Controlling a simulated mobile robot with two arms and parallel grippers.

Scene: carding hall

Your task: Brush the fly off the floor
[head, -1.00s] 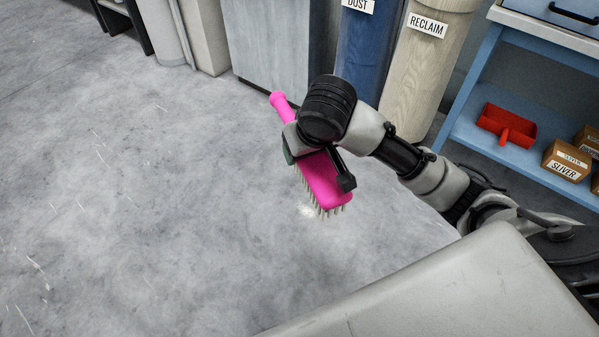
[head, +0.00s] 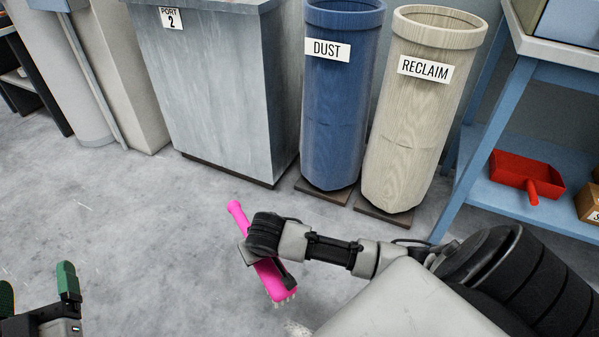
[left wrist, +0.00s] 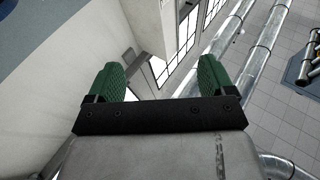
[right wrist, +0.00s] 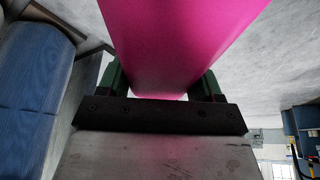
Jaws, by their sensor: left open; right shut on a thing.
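A pink brush (head: 274,281) with pale bristles is in my right gripper (head: 258,262), its handle pointing up and away toward the bins. In the right wrist view the brush's pink body (right wrist: 185,40) fills the space between the green fingers. A small whitish patch of fly (head: 297,328) lies on the floor just below the bristle end, partly cut off by my own body. I cannot tell whether the bristles touch the floor. My left gripper (head: 38,288) is open and empty at the lower left; its spread fingers also show in the left wrist view (left wrist: 155,82).
A blue DUST bin (head: 335,110) and a cream RECLAIM bin (head: 415,130) stand beyond the brush, beside a grey PORT 2 cabinet (head: 215,100). A red dustpan (head: 525,175) sits on a blue shelf (head: 490,203) at right. Open floor (head: 110,210) lies at left.

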